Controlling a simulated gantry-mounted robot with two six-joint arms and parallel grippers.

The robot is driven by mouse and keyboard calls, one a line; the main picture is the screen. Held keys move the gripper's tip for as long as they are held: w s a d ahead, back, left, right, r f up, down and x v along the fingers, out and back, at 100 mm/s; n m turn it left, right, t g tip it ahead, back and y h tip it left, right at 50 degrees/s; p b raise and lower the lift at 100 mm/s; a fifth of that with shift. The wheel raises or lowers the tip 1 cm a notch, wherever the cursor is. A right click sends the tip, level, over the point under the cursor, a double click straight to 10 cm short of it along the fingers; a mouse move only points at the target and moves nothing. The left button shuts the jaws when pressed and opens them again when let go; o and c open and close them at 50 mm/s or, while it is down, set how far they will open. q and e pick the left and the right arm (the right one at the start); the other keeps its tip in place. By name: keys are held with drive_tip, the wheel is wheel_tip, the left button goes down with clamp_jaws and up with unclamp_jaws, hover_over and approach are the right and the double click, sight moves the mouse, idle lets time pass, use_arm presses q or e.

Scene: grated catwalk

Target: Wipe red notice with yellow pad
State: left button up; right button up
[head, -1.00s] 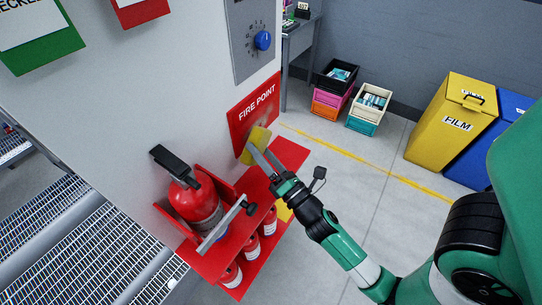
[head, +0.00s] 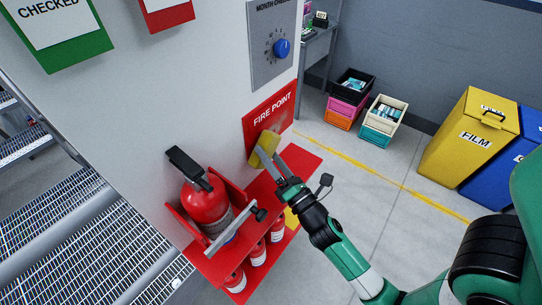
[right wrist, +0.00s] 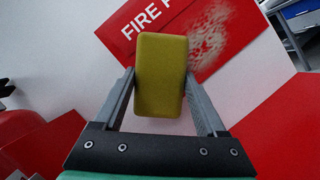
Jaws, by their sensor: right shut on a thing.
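The red notice (head: 262,116), lettered FIRE POINT, is on the white wall panel. A pale, speckled smudge shows on its right part in the right wrist view (right wrist: 212,40). My right gripper (head: 269,157) is shut on the yellow pad (head: 262,148) at the lower left of the notice. In the right wrist view the pad (right wrist: 160,75) stands upright between the fingers and covers part of the notice (right wrist: 181,18). I cannot tell whether the pad touches the surface. My left gripper is not in view.
A fire extinguisher (head: 207,208) sits in a red stand (head: 262,187) just below and left of the gripper, with smaller red cylinders (head: 258,254) beneath. A blue knob (head: 282,48) is above the notice. Crates (head: 380,128) and a yellow bin (head: 468,137) stand on the floor to the right.

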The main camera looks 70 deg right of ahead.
sight(275, 145)
drive_tip(key=shift+w+d, duration=0.2)
drive_tip(key=shift+w, duration=0.45)
drive_tip(key=p, duration=0.1)
drive_tip(key=d+p, duration=0.1)
drive_tip(key=d, duration=0.1)
drive_tip(key=shift+s+d+r+p, duration=0.1)
drive_tip(key=shift+s+r+p, duration=0.15)
drive_tip(key=shift+s+p, duration=0.15)
drive_tip(key=shift+s+d+f+p, duration=0.1)
drive_tip(key=shift+s+d+p, duration=0.1)
drive_tip(key=shift+d+p, duration=0.4)
drive_tip(key=shift+d+f, duration=0.15)
drive_tip(key=shift+f, duration=0.05)
drive_tip(key=d, duration=0.1)
drive_tip(key=p, duration=0.1)
drive_tip(key=d+p, duration=0.1)
drive_tip(key=shift+s+d+r, duration=0.25)
drive_tip(key=shift+s+d, duration=0.05)
drive_tip(key=shift+s+d+f+p, duration=0.2)
drive_tip(key=shift+d+f+p, duration=0.05)
drive_tip(key=shift+d+p, duration=0.35)
drive_tip(key=shift+s+d+r+p, duration=0.1)
drive_tip(key=shift+s+d+p, duration=0.1)
drive_tip(key=shift+d+p, duration=0.3)
drive_tip(key=shift+s+d+r+p, duration=0.15)
drive_tip(key=shift+d+p, duration=0.15)
drive_tip(key=shift+d, duration=0.3)
drive_tip(key=shift+s+d+f, duration=0.2)
drive_tip(key=shift+d, duration=0.45)
